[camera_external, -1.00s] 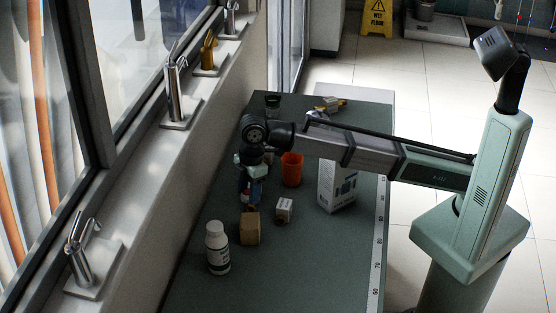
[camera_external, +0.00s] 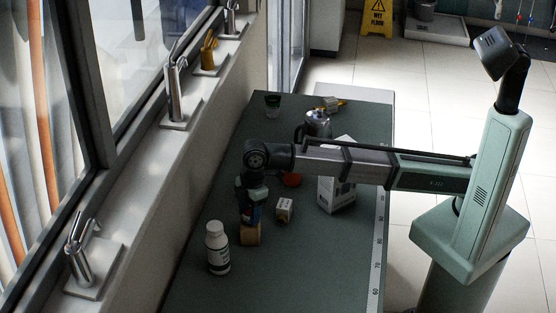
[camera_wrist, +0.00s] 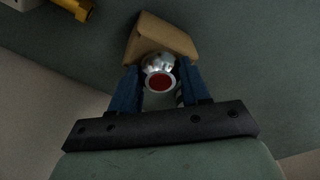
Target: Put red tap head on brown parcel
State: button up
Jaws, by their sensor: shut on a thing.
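My gripper (camera_wrist: 158,85) is shut on the red tap head (camera_wrist: 160,80), a silvery knob with a round red face, held between its two blue fingers in the wrist view. The brown parcel (camera_wrist: 162,38) lies just beyond the tap head there. In the external view my gripper (camera_external: 250,214) points down over the parcel (camera_external: 250,236) and hides its upper part. The tap head cannot be made out in that view. I cannot tell whether it touches the parcel.
A white bottle (camera_external: 217,250) stands close by, left of and nearer than the parcel. A small box (camera_external: 285,209) is to its right. The near table is clear.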

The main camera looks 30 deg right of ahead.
jog(key=shift+f, duration=0.1)
jog(key=o, duration=1.1)
jog(key=shift+c, duration=0.2)
notch_tip(320, 180, up, 12)
jog(key=d, duration=0.1)
jog(key=shift+d, duration=0.25)
jog(key=shift+w, duration=0.1)
